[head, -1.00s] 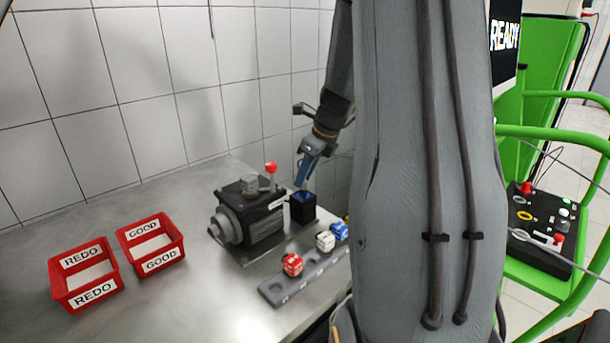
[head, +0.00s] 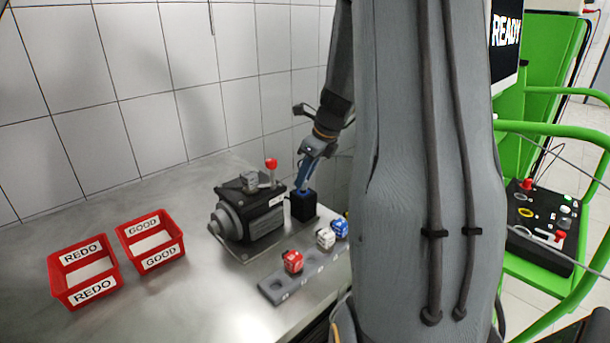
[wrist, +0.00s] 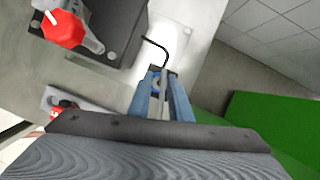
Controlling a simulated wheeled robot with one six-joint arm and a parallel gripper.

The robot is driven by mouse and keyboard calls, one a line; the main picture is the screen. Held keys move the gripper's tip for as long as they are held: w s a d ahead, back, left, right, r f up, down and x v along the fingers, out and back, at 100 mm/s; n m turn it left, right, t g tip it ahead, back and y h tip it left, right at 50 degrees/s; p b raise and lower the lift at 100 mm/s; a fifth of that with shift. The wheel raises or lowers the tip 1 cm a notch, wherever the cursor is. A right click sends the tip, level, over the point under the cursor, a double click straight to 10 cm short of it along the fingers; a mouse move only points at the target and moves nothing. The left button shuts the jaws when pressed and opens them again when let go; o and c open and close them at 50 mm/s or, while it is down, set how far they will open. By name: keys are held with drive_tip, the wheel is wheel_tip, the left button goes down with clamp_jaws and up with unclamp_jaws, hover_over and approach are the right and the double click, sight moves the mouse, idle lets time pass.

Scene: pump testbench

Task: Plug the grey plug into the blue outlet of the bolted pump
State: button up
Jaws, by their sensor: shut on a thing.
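The bolted pump (head: 240,221) is a dark grey body on a metal plate on the bench. A black box (head: 304,208) stands at its right end, and a little blue shows at its top, where the outlet is. My gripper (head: 304,188) points down with its blue fingers at the top of this box. In the wrist view my gripper (wrist: 163,85) is shut on a narrow grey piece, which I take for the grey plug (wrist: 165,98). The fingers hide most of it. The contact between plug and outlet is hidden, so I cannot tell whether it is inserted.
A red-knobbed lever (head: 271,164) rises from the pump close to my gripper. A rack (head: 276,291) with red, white and blue cubes lies in front. Red REDO (head: 107,272) and GOOD (head: 177,240) bins stand left. A thin black hooked piece (wrist: 155,42) shows ahead of the fingers.

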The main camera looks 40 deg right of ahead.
drive_tip(key=shift+f, duration=0.5)
drive_tip(key=o, duration=1.4)
drive_tip(key=shift+r, duration=0.1)
drive_tip(key=shift+r+p, duration=3.9)
drive_tip(key=shift+r, duration=0.05)
